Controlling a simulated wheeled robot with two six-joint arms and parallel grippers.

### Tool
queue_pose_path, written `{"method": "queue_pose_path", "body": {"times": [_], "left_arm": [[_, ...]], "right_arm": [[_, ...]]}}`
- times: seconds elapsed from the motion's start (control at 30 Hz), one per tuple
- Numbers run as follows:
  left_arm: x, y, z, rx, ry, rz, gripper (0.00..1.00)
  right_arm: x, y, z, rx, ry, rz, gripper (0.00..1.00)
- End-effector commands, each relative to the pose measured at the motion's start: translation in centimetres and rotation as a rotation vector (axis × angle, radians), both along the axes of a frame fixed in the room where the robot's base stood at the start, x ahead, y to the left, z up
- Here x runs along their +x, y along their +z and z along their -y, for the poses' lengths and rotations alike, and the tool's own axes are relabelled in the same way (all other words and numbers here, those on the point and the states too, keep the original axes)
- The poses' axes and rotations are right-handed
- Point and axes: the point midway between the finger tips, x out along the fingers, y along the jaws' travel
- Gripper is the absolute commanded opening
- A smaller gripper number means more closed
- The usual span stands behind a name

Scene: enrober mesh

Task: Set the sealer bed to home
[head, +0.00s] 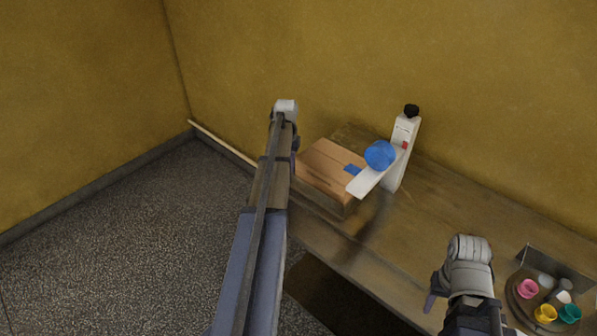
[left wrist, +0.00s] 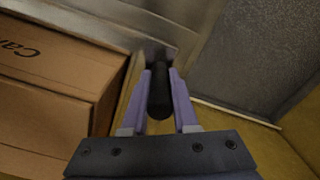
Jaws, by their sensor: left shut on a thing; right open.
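My left gripper (left wrist: 160,82) is shut on a black rounded handle (left wrist: 159,97) beside a cardboard box. In the head view my own left arm hides this gripper and the handle. A grey metal strip (left wrist: 100,25) runs behind the handle in the left wrist view; I cannot tell whether it belongs to the sealer bed. My right gripper (head: 435,293) is open and empty above the bench's front edge.
The wooden bench (head: 440,215) runs along the yellow wall. A round tray (head: 521,306) with several coloured cups stands at the right, with a metal plate (head: 560,268) behind it. The bench between post and tray is clear. Speckled floor (head: 130,235) lies open at the left.

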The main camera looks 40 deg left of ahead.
Motion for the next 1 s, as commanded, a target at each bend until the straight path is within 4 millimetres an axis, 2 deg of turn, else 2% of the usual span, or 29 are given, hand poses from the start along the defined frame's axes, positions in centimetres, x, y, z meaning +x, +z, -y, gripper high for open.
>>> {"method": "queue_pose_path", "body": {"times": [0.03, 0.2, 0.6, 0.63, 0.7, 0.73, 1.0], "left_arm": [[0.1, 0.0, -0.7, 0.001, 0.001, 0.000, 0.00], [0.2, 0.0, -1.5, 0.001, 0.001, 0.000, 0.00], [0.2, 0.0, -1.9, 0.004, 0.003, 0.002, 0.00], [0.2, 0.0, -1.9, 0.005, 0.003, 0.002, 0.29], [0.2, 0.0, -1.9, 0.004, 0.003, 0.003, 0.37], [0.2, 0.0, -1.9, 0.004, 0.003, 0.002, 0.40], [0.2, 0.0, -1.7, 0.002, 0.001, 0.000, 0.40]], "right_arm": [[0.0, 0.0, 0.0, 0.000, 0.000, 0.000, 0.50], [0.0, 0.0, 0.0, 0.000, 0.000, 0.000, 0.50], [0.0, 0.0, 0.0, 0.000, 0.000, 0.000, 0.50], [0.0, 0.0, 0.0, 0.000, 0.000, 0.000, 0.50], [0.0, 0.0, 0.0, 0.000, 0.000, 0.000, 0.50], [0.0, 0.0, 0.0, 0.000, 0.000, 0.000, 0.50], [0.0, 0.0, 0.0, 0.000, 0.000, 0.000, 0.50]]}}
